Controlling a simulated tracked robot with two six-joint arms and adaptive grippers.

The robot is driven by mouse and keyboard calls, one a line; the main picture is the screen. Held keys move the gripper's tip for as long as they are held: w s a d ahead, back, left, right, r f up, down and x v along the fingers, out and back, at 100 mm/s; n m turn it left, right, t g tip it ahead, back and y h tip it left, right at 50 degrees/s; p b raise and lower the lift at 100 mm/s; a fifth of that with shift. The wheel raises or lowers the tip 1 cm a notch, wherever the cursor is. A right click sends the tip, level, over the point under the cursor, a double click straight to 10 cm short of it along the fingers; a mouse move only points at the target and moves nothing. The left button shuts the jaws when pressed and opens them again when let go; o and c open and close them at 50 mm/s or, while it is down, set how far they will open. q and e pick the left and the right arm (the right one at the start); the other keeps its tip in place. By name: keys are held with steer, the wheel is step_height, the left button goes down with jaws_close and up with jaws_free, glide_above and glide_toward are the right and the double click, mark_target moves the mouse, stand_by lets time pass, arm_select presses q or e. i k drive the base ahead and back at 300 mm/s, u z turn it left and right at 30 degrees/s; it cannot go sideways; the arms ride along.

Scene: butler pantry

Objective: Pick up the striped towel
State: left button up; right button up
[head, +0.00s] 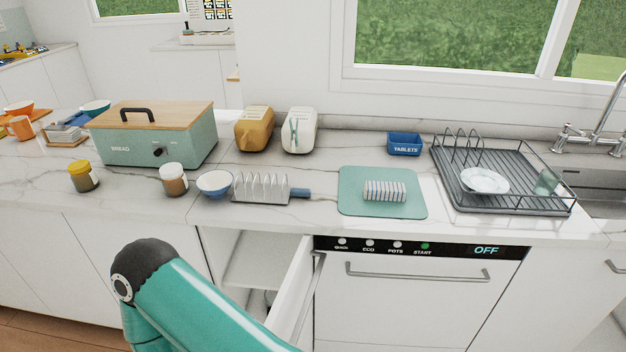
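The striped towel (384,191) is a small rolled or folded bundle with coloured stripes. It lies on a pale green mat (354,204) on the marble counter, above the dishwasher. One teal arm of mine with a dark joint shows at the lower left, below the counter's front edge. No gripper fingers show in the head view, and nothing is touching the towel.
A black dish rack (500,206) with a white plate (484,181) stands right of the mat. A blue tablets box (405,144) sits behind it. A toast rack (262,188) and bowl (214,183) stand left.

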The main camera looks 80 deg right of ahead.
mark_target(374, 190)
steer(key=u, duration=0.25)
steer(key=k, duration=2.7)
steer(key=z, duration=1.05)
steer(key=i, duration=1)
steer(key=u, duration=0.05)
